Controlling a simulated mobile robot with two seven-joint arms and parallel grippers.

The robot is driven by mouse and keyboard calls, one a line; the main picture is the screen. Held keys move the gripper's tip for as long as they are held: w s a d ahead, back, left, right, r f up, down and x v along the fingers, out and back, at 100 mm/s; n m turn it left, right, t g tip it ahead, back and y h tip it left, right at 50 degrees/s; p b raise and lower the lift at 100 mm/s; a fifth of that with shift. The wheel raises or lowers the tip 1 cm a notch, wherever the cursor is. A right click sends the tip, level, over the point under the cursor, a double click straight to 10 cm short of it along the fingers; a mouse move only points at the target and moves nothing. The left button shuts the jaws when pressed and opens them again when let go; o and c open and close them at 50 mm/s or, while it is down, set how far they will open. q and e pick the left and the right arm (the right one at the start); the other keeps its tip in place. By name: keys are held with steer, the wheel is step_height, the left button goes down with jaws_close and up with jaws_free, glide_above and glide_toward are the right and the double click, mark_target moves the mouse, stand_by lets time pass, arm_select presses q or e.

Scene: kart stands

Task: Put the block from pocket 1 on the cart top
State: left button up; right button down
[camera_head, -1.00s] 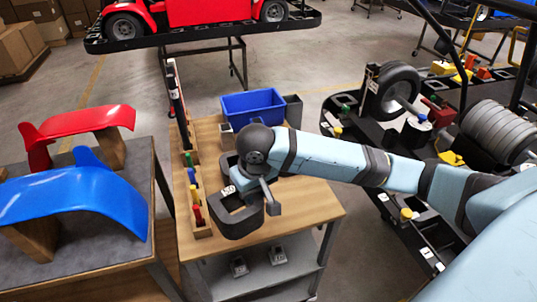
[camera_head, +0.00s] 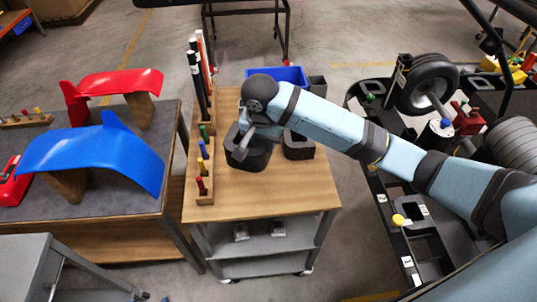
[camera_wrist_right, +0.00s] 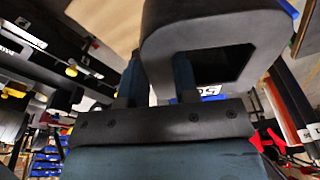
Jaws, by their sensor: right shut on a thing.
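My right gripper (camera_head: 246,142) is shut on a dark grey block (camera_head: 247,157) with a hollow in it. In the wrist view its fingers (camera_wrist_right: 160,80) straddle one wall of the block (camera_wrist_right: 215,18). In the head view the block is over the left-middle of the wooden cart top (camera_head: 270,200), upright and very low; I cannot tell whether it touches. A second dark block (camera_head: 299,147) stands on the cart top to its right, partly behind my arm. Black pockets with small white labels (camera_head: 407,262) are at right; I cannot tell which is pocket 1. My left gripper is not in view.
A wooden rack with coloured pegs (camera_head: 204,180) lines the cart's left edge, close to the held block. A blue bin (camera_head: 283,76) and a grey cup (camera_head: 317,86) stand at the back. The front of the cart top is clear. A table with a blue fender (camera_head: 95,155) is left.

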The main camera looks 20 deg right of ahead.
step_height(320, 180, down, 18)
steer(key=shift+p, duration=0.55)
steer(key=c, duration=0.9)
jaws_free()
steer(key=shift+f, duration=0.15)
steer(key=shift+o, duration=0.2)
